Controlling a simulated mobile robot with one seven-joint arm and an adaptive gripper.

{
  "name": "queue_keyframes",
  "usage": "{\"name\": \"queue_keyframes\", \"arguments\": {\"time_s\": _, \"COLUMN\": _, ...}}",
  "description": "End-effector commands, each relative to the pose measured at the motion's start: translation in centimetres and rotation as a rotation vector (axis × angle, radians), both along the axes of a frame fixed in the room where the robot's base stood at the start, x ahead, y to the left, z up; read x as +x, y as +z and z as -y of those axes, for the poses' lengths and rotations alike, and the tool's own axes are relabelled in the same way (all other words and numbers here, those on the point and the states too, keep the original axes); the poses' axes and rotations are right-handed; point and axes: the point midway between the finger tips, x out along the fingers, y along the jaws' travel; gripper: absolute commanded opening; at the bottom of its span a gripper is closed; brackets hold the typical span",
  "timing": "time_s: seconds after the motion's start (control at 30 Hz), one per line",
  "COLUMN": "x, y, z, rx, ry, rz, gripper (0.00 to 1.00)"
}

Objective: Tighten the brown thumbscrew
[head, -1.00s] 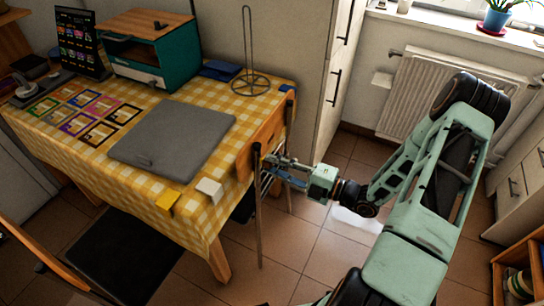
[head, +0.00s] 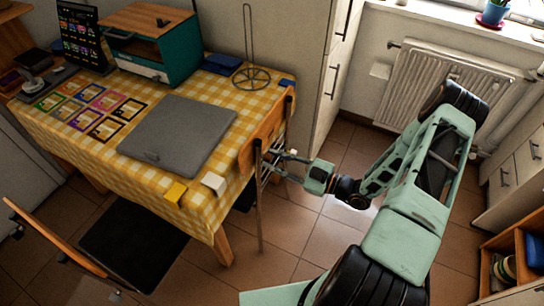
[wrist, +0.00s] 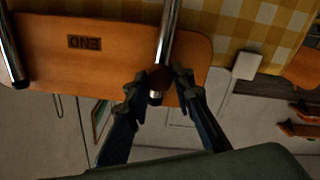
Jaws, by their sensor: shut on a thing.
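The brown thumbscrew (wrist: 161,77) is a small dark brown knob at the end of a chair's metal post, in front of the wooden backrest (wrist: 105,55). My gripper (wrist: 159,86) has its two dark fingers on either side of the knob and is shut on it. In the head view my gripper (head: 279,161) reaches the outer side of the chair backrest (head: 264,135) by the table's right edge. The thumbscrew is too small to make out in the head view.
The table with a yellow checked cloth (head: 195,130) is left of the gripper. It holds a grey flat slab (head: 178,134), a teal box (head: 150,45) and several coloured cards. A radiator (head: 440,88) stands behind my arm. Tiled floor is free below the gripper.

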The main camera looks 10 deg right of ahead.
Motion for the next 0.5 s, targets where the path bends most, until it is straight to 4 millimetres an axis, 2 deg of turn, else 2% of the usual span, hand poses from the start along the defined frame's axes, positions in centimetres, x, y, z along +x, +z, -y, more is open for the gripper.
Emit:
{"name": "queue_keyframes", "arguments": {"time_s": 0.03, "x": -0.1, "y": 0.1, "z": -0.08, "rx": 0.027, "ry": 0.002, "rz": -0.038, "gripper": 0.0}}
{"name": "queue_keyframes", "arguments": {"time_s": 0.07, "x": -0.09, "y": 0.03, "z": -0.08, "rx": 0.036, "ry": 0.002, "rz": -0.051, "gripper": 0.23}}
{"name": "queue_keyframes", "arguments": {"time_s": 0.17, "x": -0.07, "y": -0.06, "z": -0.06, "rx": 0.032, "ry": 0.002, "rz": -0.046, "gripper": 0.34}}
{"name": "queue_keyframes", "arguments": {"time_s": 0.5, "x": -0.21, "y": -0.02, "z": 0.33, "rx": 0.03, "ry": 0.0, "rz": -0.043, "gripper": 0.35}}
